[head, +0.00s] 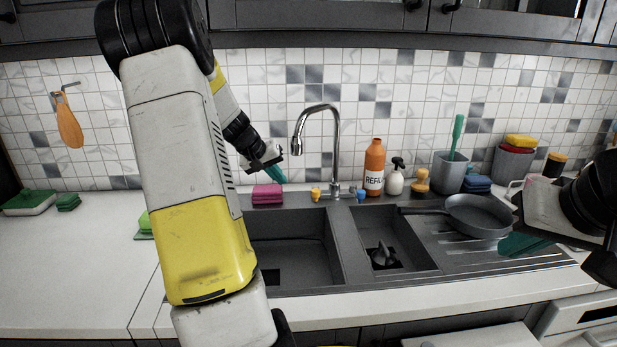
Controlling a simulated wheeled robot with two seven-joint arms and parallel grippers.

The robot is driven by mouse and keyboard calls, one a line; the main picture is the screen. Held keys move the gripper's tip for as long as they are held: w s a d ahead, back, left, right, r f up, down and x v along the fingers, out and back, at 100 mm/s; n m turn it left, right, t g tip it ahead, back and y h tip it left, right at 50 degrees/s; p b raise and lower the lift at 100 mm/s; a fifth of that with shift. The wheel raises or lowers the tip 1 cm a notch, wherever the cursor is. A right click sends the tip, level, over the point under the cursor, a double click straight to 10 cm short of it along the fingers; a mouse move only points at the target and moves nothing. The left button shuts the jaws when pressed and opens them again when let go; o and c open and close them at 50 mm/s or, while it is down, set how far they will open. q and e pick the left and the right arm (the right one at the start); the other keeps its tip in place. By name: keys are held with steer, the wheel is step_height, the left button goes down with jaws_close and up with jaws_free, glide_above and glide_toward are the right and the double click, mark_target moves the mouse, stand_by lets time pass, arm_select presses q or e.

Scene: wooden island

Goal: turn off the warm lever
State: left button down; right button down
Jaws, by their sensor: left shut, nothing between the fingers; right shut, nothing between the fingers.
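A chrome faucet (335,150) arches over the back of the dark sink. A small yellow-orange lever (316,194), the warm-coloured one, sits left of its base. A small blue lever (361,195) sits to the right. My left gripper (277,173) is shut and empty, with teal fingers, in front of the tiles. In the picture it is above and left of the yellow-orange lever and apart from it. My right gripper (524,243) is shut and empty over the drainboard at the right. The lever's exact angle is too small to tell.
A pink sponge (267,194) lies below my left gripper. An orange refill bottle (374,168), a white pump bottle (395,178) and a brush (421,182) stand right of the faucet. A black pan (478,214) rests on the drainboard. The left counter (75,265) is mostly clear.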

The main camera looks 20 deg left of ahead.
mark_target(316, 191)
arm_select(q)
steer(key=w+d+f, duration=0.5)
steer(key=w+f, duration=0.1)
steer(key=shift+w+d+f, duration=0.15)
steer(key=shift+d, duration=0.05)
